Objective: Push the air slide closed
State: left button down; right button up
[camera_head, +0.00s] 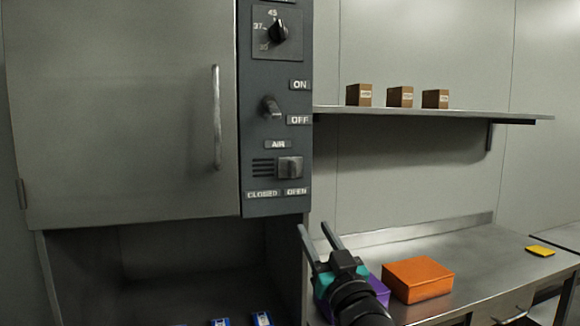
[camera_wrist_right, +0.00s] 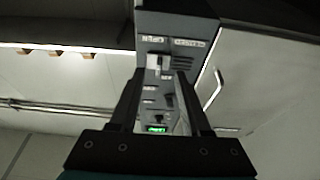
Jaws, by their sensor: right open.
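The air slide (camera_head: 290,168) is a grey block under the AIR label on the dark control panel (camera_head: 276,130). It sits at the right, above the OPEN label (camera_head: 297,191), and the dark vent slots (camera_head: 262,168) show to its left, above the CLOSED label (camera_head: 262,194). My right gripper (camera_head: 313,227) is open and empty, below and slightly right of the panel in the head view, apart from the slide. In the right wrist view the panel appears upside down, and the slide (camera_wrist_right: 155,62) shows between the open fingertips (camera_wrist_right: 160,73). My left gripper is out of view.
The closed autoclave door (camera_head: 120,110) with its handle (camera_head: 216,118) is left of the panel. A switch (camera_head: 270,106) and a dial (camera_head: 278,32) are above the slide. A shelf (camera_head: 430,114) with three brown boxes and a bench with an orange box (camera_head: 418,279) are to the right.

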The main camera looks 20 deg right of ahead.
aim_at(293, 171)
notch_tip(293, 171, up, 4)
jog(key=t, duration=0.1)
jog(key=p+x, duration=0.1)
jog(key=x, duration=1.3)
jog(key=shift+s+r+p, duration=0.1)
jog(key=shift+p, duration=0.25)
jog(key=shift+c, duration=0.2)
grip_shut()
jog(key=shift+a, duration=0.1)
dwell(0.7)
